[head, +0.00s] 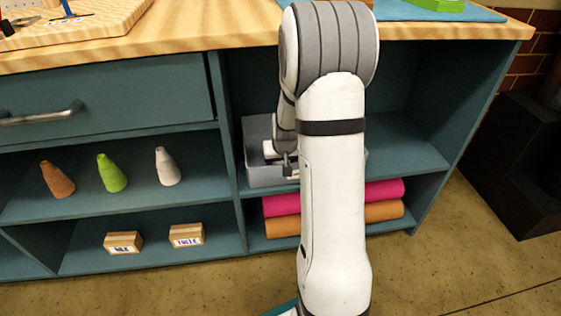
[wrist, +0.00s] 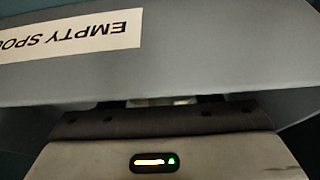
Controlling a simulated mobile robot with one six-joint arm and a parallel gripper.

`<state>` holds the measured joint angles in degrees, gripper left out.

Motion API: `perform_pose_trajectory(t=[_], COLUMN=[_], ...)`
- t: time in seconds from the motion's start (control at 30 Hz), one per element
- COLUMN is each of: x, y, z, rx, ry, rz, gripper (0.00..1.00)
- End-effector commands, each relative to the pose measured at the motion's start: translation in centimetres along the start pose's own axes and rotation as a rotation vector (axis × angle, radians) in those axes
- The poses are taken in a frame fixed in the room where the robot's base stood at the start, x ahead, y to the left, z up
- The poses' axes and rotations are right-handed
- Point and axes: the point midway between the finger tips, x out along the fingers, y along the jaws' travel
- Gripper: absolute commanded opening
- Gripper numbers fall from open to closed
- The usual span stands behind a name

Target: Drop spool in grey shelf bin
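The grey bin (head: 262,172) sits on the upper right shelf under the worktop, partly hidden behind my arm. In the wrist view the bin's grey wall (wrist: 210,60) fills most of the picture, with a white label upside down that reads "EMPTY SPOO", cut off at the edge. My gripper (head: 287,166) is at the bin, seen small and dark against it. In the wrist view its body shows at the bottom edge, and its fingertips are hidden by the bin wall. No spool can be made out in the gripper or in the bin.
Orange, green (head: 112,173) and white cones stand on the left shelf. Two labelled boxes (head: 186,234) sit below them. Pink (head: 384,191) and orange rolls lie under the bin's shelf. The wooden worktop (head: 200,28) is above; a shelf divider (head: 225,120) stands left of the bin.

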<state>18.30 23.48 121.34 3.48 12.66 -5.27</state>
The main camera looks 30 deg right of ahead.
Motion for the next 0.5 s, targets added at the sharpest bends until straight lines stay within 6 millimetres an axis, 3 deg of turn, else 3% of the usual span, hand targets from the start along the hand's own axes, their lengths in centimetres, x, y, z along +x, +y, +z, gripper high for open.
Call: perform_pose_trajectory(t=[0.27, 0.5], x=[0.01, -0.09], y=[-0.05, -0.08], z=[0.02, -0.03], rx=[-0.001, -0.001], ry=[0.000, 0.000], rz=[0.000, -0.001], gripper=[0.80, 0.80])
